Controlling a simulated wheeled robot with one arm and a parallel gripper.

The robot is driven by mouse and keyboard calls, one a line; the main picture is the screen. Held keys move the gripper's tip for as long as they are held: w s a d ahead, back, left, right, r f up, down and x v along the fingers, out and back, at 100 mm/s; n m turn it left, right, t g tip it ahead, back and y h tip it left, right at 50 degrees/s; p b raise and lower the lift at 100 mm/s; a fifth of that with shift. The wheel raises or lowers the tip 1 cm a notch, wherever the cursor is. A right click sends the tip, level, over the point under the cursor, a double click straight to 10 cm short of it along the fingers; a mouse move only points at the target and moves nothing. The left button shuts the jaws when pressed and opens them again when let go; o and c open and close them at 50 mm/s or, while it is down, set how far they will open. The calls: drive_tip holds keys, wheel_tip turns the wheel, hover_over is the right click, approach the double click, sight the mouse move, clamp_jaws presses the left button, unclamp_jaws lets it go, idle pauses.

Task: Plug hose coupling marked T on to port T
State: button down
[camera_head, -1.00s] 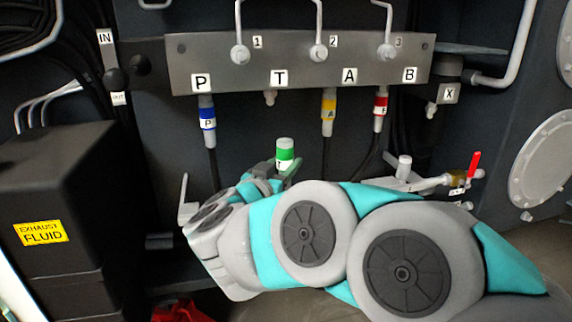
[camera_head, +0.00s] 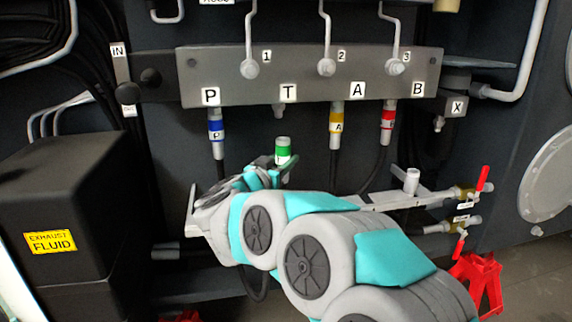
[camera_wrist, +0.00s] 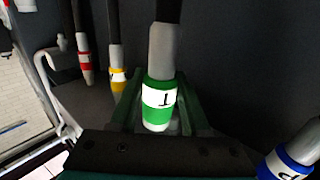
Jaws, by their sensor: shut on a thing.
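The hose coupling marked T (camera_head: 283,152) has a green and white band and a grey end, and stands roughly upright in my gripper (camera_head: 274,166). Port T (camera_head: 279,111) is a small bare fitting under the grey manifold block (camera_head: 310,90), below the letter T. The coupling is below the port and apart from it, with a visible gap.
Blue coupling P (camera_head: 216,130), yellow coupling A (camera_head: 336,122) and red coupling B (camera_head: 388,125) hang from the block on both sides of port T. A black exhaust fluid box (camera_head: 60,200) stands at left. Valves with red handles (camera_head: 482,180) are at right.

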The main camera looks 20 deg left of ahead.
drive_tip(key=w+a, duration=0.2)
drive_tip(key=w, duration=0.1)
drive_tip(key=w+a, duration=0.1)
drive_tip(key=w, duration=0.1)
drive_tip(key=shift+r, duration=0.15)
idle(0.3)
drive_tip(key=shift+r, duration=1.1)
drive_tip(key=shift+r, duration=1.8)
idle(0.6)
drive_tip(key=shift+c, duration=1.5)
unclamp_jaws()
drive_tip(key=shift+f, duration=0.1)
drive_tip(key=shift+s, duration=0.15)
